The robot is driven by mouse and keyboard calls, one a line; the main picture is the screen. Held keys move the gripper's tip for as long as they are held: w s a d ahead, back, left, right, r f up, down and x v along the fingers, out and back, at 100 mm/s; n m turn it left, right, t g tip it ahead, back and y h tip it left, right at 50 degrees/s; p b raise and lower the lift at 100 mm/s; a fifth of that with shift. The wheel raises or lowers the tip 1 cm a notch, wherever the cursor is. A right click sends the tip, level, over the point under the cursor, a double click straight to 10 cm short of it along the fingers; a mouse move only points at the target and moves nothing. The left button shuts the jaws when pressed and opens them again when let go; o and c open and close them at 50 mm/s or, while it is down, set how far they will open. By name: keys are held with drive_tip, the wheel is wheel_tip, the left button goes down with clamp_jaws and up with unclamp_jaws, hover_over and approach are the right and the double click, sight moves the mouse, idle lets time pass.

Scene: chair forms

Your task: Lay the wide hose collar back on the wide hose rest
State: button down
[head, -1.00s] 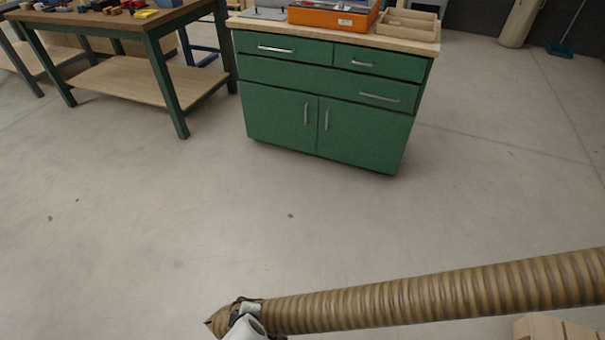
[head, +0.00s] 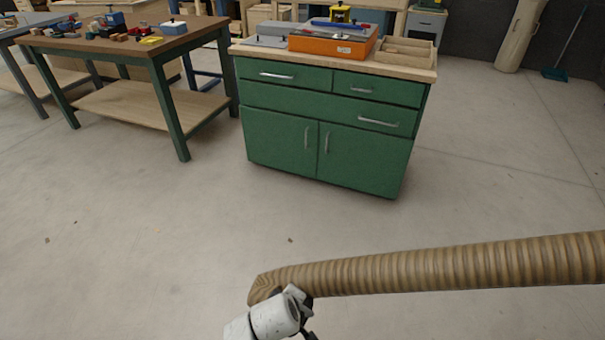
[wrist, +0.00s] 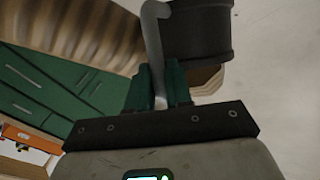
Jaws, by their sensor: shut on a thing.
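The wide hose (head: 440,267) is tan and ribbed, and runs from the right edge of the head view to my gripper at the lower middle. In the wrist view the dark, round wide hose collar (wrist: 198,30) is at the top, with a grey bent bar (wrist: 153,45) beside it. My gripper (wrist: 158,80) has green fingers shut on this bar at the collar. In the head view, my white wrist covers most of the collar and the fingers. The hose is held above the floor. I cannot make out the wide hose rest in either current view.
A green cabinet (head: 330,130) with an orange tray (head: 335,45) on top stands ahead. A workbench (head: 130,40) with small parts on it is at the left. The concrete floor between them and the hose is clear. A tan bag-like column (head: 520,35) stands at the back right.

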drive_tip(key=s+d+r+m+g+h, duration=0.1)
drive_tip(key=s+d+r+m+h, duration=0.1)
drive_tip(key=d+r+m, duration=0.3)
drive_tip(key=s+d+r+m+g+h+p, duration=0.1)
drive_tip(key=s+d+r+m, duration=0.3)
drive_tip(key=d+r, duration=0.8)
drive_tip(key=d+m+g+h, duration=0.1)
drive_tip(key=d+m, duration=0.1)
drive_tip(key=d, duration=0.3)
drive_tip(key=shift+s+d+g+h, duration=0.15)
drive_tip(key=shift+s+g+h, duration=0.15)
drive_tip(key=shift+h, duration=0.1)
drive_tip(key=shift+r+p, duration=0.15)
drive_tip(key=shift+p, duration=0.2)
drive_tip(key=r+p, duration=0.1)
drive_tip(key=p, duration=0.3)
drive_tip(key=s+r+p, duration=0.1)
drive_tip(key=p, duration=0.3)
drive_tip(key=s+r+p, duration=0.1)
drive_tip(key=r+p, duration=0.1)
drive_tip(key=p, duration=0.2)
drive_tip(key=shift+f, duration=0.2)
